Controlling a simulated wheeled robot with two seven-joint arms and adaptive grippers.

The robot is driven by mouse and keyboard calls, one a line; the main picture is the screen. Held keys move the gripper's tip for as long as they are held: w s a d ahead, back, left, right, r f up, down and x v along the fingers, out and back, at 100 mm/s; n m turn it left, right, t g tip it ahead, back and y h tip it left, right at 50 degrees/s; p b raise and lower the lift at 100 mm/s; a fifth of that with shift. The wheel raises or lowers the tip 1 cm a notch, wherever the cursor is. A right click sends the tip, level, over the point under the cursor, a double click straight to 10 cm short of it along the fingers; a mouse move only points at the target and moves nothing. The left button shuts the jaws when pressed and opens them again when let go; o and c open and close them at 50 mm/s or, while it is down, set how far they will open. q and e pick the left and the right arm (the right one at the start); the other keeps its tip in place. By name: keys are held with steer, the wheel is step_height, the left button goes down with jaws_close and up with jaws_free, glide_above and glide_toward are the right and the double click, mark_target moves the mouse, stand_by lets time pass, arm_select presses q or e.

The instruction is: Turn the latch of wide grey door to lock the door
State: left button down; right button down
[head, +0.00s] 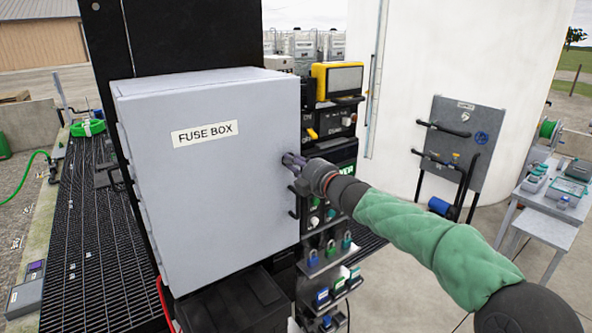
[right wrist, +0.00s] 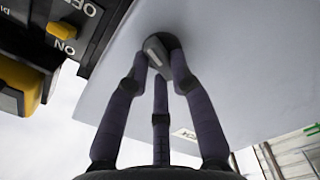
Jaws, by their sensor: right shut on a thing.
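The wide grey door (head: 215,195) of the fuse box carries a "FUSE BOX" label and looks closed, flush with the box body. My right gripper (head: 287,160) is at the door's right edge, around mid-height. In the right wrist view its fingers (right wrist: 160,62) are shut on the latch (right wrist: 154,46), a small dark grey knob on the door's face (right wrist: 215,70). In the head view the gripper hides the latch. I cannot tell the latch's turn angle for sure. My left gripper is not in view.
A yellow-and-black device (head: 338,80) and a rack of padlocks (head: 328,250) stand close at the door's right. A black box (head: 235,300) sits below. A grey panel with handles (head: 462,145) and a table (head: 545,205) stand farther right.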

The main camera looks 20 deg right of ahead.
steer(key=shift+a+f+n+b, duration=0.15)
steer(key=shift+n+b, duration=0.65)
steer(key=shift+n, duration=1)
steer(key=c, duration=1.1)
jaws_free()
steer(key=shift+o, duration=0.2)
steer(key=shift+s, duration=0.1)
steer(key=v, duration=1.1)
steer(key=shift+s, duration=0.4)
